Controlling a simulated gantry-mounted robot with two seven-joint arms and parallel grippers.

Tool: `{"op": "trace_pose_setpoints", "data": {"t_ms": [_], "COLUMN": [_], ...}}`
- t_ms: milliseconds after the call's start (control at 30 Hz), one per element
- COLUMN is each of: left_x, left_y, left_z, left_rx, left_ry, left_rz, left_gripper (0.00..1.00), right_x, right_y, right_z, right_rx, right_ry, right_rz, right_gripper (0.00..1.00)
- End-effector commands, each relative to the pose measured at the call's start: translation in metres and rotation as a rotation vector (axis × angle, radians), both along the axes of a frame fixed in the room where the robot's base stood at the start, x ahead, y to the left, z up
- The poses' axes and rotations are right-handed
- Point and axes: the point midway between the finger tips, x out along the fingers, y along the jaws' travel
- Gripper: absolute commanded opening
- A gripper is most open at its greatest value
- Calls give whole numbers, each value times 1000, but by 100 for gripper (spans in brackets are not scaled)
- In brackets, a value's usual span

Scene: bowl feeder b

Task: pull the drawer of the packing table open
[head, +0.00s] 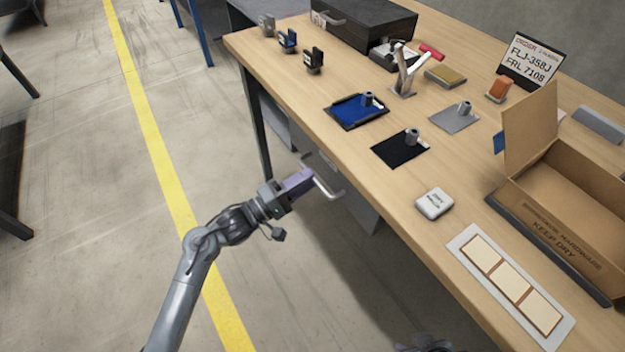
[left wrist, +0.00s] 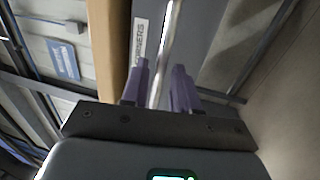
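The packing table (head: 385,165) has a wooden top. Its grey drawer (head: 362,212) sits under the near left edge, with its front about flush below the tabletop. A metal bar handle (head: 335,190) stands out from the drawer front. My left gripper (head: 310,174) is at this handle. In the left wrist view the handle (left wrist: 171,30) runs between the two purple fingers (left wrist: 160,80), which are close in on either side of it. The labelled drawer front (left wrist: 139,42) shows beyond. A small part of my right arm (head: 425,344) shows at the bottom edge; its fingers cannot be made out.
On the tabletop are an open cardboard box (head: 570,205), a white labelled block (head: 434,203), a pale tray with several panels (head: 470,240), a blue tray (head: 350,112) and a black case (head: 365,22). The floor left of the table, with a yellow line (head: 150,130), is clear.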

Motion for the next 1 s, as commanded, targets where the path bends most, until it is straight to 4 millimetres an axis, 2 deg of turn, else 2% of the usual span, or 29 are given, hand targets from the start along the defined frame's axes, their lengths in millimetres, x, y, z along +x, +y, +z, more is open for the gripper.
{"op": "trace_pose_setpoints", "data": {"t_ms": [33,200,600,800,1000], "left_x": [3,11,13,13,13], "left_y": [-5,-17,-21,-21,-21], "left_z": [-2,2,5,4,4], "left_rx": [-1,0,1,1,1], "left_ry": [-1,1,1,1,0], "left_rz": [-1,-1,0,0,-1], "left_gripper": [29,29,29,0,0], "right_x": [0,1,2,2,2], "right_y": [0,1,1,1,1], "right_z": [-6,-11,-11,-11,-11], "right_rx": [0,2,5,5,5], "right_ry": [-1,-3,-6,-6,-6], "right_rz": [0,-1,-4,-4,-4], "right_gripper": [43,43,43,43,43]}}
